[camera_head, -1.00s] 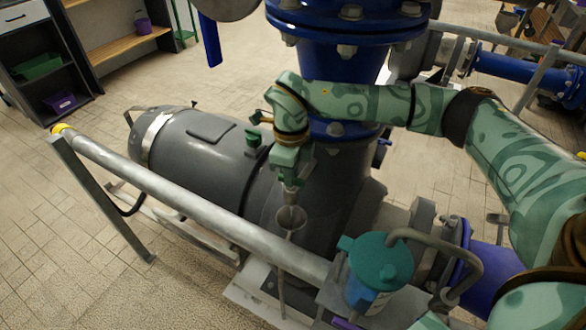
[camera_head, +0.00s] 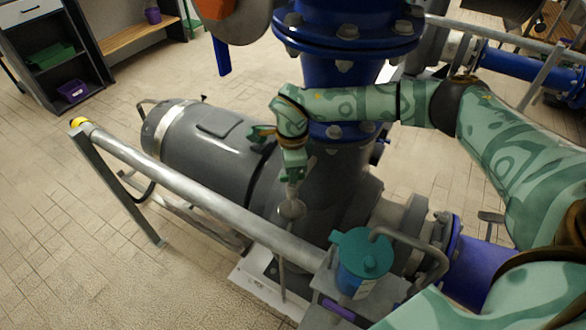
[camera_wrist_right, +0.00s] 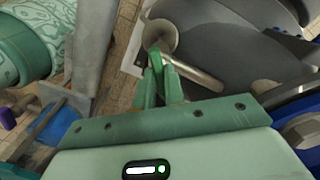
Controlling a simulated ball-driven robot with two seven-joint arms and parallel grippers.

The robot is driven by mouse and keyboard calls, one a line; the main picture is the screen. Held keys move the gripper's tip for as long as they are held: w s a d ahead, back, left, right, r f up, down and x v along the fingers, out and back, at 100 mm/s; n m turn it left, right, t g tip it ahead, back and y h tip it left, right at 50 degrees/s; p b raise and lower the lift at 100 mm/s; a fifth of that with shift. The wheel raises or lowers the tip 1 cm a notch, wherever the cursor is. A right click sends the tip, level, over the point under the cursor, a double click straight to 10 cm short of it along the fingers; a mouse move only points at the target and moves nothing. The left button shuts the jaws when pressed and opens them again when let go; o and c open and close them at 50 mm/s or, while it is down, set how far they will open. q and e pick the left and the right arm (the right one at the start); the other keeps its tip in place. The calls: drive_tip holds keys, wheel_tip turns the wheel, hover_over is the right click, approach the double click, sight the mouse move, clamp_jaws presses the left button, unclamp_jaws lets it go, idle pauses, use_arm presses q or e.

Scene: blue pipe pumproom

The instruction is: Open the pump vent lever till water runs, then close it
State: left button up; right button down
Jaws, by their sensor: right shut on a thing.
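My right gripper (camera_head: 292,178) is beside the grey pump casing (camera_head: 328,185), just above a small metal funnel (camera_head: 291,209) on a thin drain pipe. In the right wrist view its green fingers (camera_wrist_right: 162,82) are close together, shut on the vent lever, which they mostly hide. A short metal tube (camera_wrist_right: 198,77) runs to the right of the fingertips. The funnel's round mouth (camera_wrist_right: 160,36) shows just past them. I cannot make out any running water. My left gripper is not in view.
A teal-lidded can (camera_head: 362,262) with a handle stands at the front right. A sloping metal rail (camera_head: 190,185) crosses in front of the grey motor (camera_head: 210,140). A large blue pipe (camera_head: 345,60) rises behind my right arm. The tiled floor at left is clear.

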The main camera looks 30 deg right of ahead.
idle(0.3)
drive_tip(key=c, duration=1.5)
unclamp_jaws()
drive_tip(key=shift+r, duration=0.1)
wheel_tip(320, 180, up, 12)
drive_tip(key=p, duration=0.3)
